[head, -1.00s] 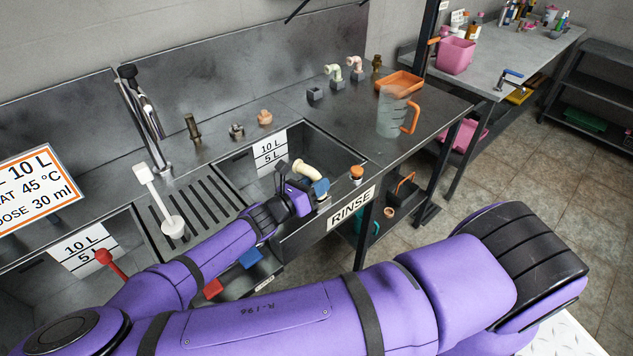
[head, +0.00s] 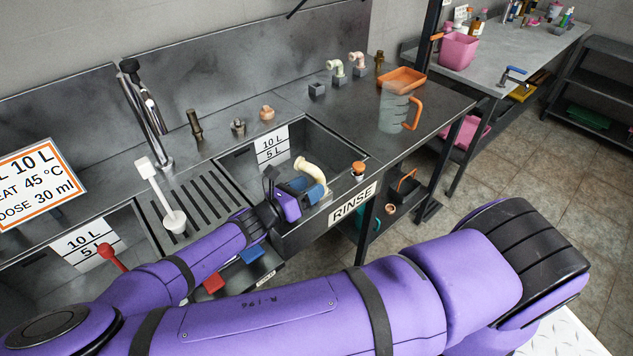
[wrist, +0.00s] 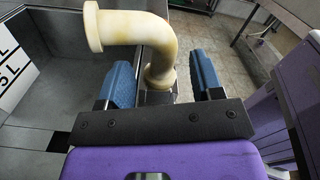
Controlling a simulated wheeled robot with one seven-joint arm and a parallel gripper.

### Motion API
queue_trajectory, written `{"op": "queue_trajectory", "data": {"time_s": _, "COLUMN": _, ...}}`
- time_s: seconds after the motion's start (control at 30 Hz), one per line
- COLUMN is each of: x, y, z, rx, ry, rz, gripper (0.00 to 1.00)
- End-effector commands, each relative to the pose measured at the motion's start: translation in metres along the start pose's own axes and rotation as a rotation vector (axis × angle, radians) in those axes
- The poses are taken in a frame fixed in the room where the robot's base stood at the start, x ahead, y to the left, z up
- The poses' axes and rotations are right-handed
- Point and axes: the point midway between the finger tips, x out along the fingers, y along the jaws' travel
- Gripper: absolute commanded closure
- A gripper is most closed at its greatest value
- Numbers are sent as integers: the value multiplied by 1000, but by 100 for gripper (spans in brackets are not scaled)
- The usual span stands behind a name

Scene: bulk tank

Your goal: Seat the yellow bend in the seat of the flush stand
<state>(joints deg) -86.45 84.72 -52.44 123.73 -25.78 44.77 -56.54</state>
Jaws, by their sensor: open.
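The yellow bend (head: 311,168) is a cream-yellow elbow pipe at the front right of the rinse basin. In the wrist view the bend (wrist: 140,28) stands upright, its upper arm reaching left to a flanged end. Its lower flange sits between the blue fingers of my gripper (wrist: 162,78), with gaps on both sides. My gripper (head: 308,187) is open around the bend's lower part. A grey piece (wrist: 157,97) shows just under the lower flange, perhaps the flush stand's seat. The fingers and bend hide most of it, so I cannot tell how deep the bend sits.
The rinse basin's (head: 352,165) front rim lies close by, with an orange-topped fitting (head: 358,170) on it. A clear jug (head: 394,110) and an orange tray (head: 402,78) stand on the counter at right.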

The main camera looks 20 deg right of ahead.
Motion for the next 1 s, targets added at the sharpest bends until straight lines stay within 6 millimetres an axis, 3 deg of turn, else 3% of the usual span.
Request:
{"op": "queue_trajectory", "data": {"time_s": 0.2, "x": -42, "y": 0, "z": 0, "rx": 1, "ry": 2, "rz": 3, "gripper": 40}}
{"op": "queue_trajectory", "data": {"time_s": 0.4, "x": -66, "y": 0, "z": 0, "rx": -1, "ry": 0, "rz": 2, "gripper": 40}}
{"op": "queue_trajectory", "data": {"time_s": 1.0, "x": -73, "y": 0, "z": 0, "rx": 0, "ry": -1, "rz": 1, "gripper": 40}}
